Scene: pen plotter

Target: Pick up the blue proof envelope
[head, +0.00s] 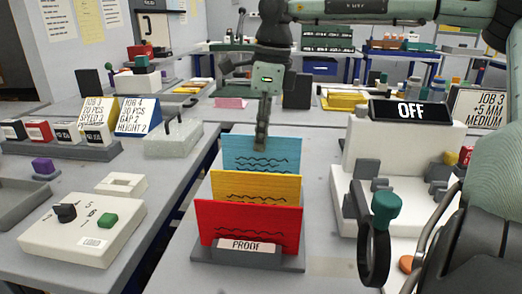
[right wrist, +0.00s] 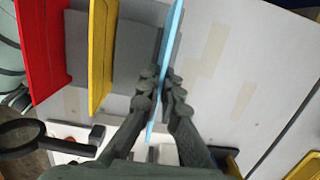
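The blue envelope (head: 262,152) with wavy dark lines stands upright at the back of a grey holder (head: 290,262) labelled PROOF. A yellow envelope (head: 257,187) and a red envelope (head: 250,222) stand in front of it and hide its lower part. My right gripper (head: 262,138) points down at the blue envelope's top edge. In the right wrist view, the fingertips of my right gripper (right wrist: 161,80) press close on both faces of the blue envelope (right wrist: 171,35), which is seen edge-on between them. The yellow envelope (right wrist: 101,50) stands apart from the fingers. My left gripper is out of view.
A white machine with an OFF display (head: 410,110) stands right of the holder. A black ring with a green knob (head: 375,250) is near the front right. A white control box (head: 85,225) and job cards (head: 138,115) are on the left table. Bare table lies behind the holder.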

